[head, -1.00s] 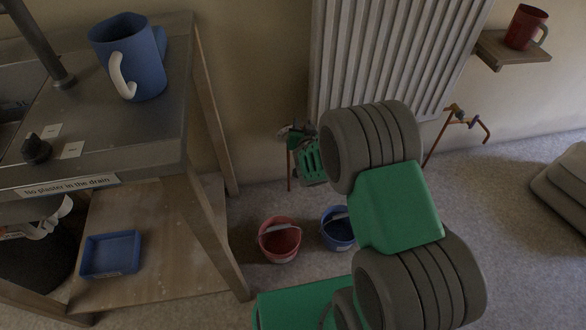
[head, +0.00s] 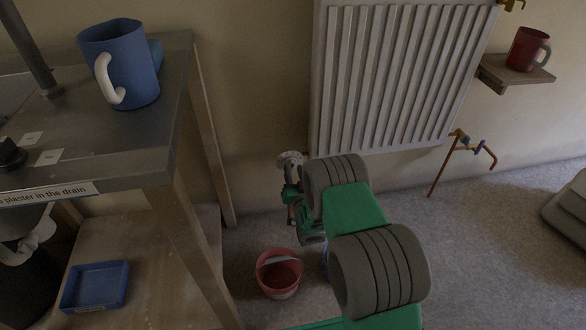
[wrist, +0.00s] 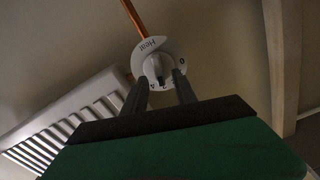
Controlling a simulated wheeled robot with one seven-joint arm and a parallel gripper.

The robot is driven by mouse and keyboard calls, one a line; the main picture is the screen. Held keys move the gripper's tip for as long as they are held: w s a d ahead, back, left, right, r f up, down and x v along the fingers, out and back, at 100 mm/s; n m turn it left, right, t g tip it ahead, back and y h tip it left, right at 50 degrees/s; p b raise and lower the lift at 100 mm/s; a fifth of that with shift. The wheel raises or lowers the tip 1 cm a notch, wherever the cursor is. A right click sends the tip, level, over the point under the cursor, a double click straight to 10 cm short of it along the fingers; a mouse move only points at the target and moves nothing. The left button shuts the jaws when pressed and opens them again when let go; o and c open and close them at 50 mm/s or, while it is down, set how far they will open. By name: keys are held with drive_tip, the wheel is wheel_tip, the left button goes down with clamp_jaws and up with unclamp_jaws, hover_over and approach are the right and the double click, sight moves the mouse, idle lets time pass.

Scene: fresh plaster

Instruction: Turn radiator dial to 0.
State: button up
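The radiator dial (head: 289,159) is a pale round disc at the lower left corner of the white radiator (head: 395,80). In the wrist view the dial (wrist: 150,54) faces me, with "Heat" lettering, a "0" at its right edge and small marks along its lower edge. Its raised grip points toward the lower edge, away from the 0; I cannot read the exact setting. My gripper (wrist: 159,79) has its two dark fingers apart, one on each side of the dial's lower part. Whether they touch it is unclear. In the head view my arm hides much of the gripper.
A workbench (head: 120,180) with a blue mug (head: 125,70) stands left of the dial. A red bucket (head: 278,272) is on the floor below. A shelf (head: 520,73) with a red mug (head: 526,48) and a copper pipe (head: 445,160) are to the right.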

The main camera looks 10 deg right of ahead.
drive_tip(key=shift+w, duration=0.6)
drive_tip(key=shift+c, duration=0.4)
clamp_jaws()
